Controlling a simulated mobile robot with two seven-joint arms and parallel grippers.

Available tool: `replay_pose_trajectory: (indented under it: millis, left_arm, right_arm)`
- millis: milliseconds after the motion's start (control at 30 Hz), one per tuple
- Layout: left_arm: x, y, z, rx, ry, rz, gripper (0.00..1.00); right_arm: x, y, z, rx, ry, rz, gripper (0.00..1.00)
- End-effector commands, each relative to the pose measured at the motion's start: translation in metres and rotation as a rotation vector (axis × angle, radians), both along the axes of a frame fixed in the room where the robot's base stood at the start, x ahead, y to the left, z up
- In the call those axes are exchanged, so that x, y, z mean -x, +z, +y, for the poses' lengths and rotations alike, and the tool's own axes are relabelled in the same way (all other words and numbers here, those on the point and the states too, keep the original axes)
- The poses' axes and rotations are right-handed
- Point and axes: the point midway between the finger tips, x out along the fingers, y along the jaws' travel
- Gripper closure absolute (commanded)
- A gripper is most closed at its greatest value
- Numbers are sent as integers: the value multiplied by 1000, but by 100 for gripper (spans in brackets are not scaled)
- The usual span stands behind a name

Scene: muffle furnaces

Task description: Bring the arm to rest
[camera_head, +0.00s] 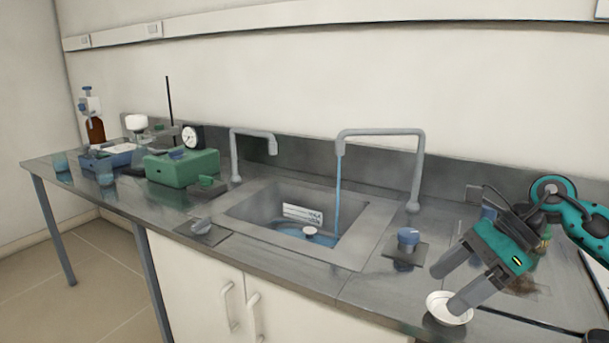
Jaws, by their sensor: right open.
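My right gripper (447,290) comes in from the right edge on a teal arm. Its two grey fingers are apart and point down to the left, above the steel counter (365,305). One fingertip overlaps a small white dish (436,303) on the counter in this view; I cannot tell whether it touches. Nothing shows held between the fingers. My left gripper does not show.
A sink (265,207) with water running from a tall tap (418,165) lies left of my gripper. A blue-topped knob (408,238) stands between them. A green box (181,168), a brown bottle (95,128) and glassware crowd the counter's left end.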

Motion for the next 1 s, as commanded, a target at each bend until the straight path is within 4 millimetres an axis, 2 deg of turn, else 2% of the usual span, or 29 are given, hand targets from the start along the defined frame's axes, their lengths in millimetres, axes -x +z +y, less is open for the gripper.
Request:
replay_pose_trajectory:
  millis: [33,200,300,400,567,667,767,900,933,1000]
  left_arm:
    - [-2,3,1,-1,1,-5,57]
    - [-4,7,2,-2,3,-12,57]
    - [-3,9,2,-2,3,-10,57]
    - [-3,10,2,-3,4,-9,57]
    - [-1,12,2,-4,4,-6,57]
    - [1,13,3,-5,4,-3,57]
    - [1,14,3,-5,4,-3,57]
    - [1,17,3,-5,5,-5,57]
    - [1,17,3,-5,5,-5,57]
    - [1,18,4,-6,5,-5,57]
  right_arm:
    - [3,-8,24,-91,-17,34,14]
    - [15,-19,103,-472,-161,211,14]
    - [21,-18,138,-725,-298,379,14]
    - [22,-18,156,-965,-468,579,14]
    - [20,-36,156,-1313,-795,952,14]
    - [22,-64,142,-1503,-1032,1208,14]
    - [34,-105,123,-1672,-1295,1471,14]
    - [73,-174,98,-1857,-1692,1830,14]
    - [84,-188,94,1807,1696,-1817,14]
    - [111,-217,87,1621,1629,-1699,14]
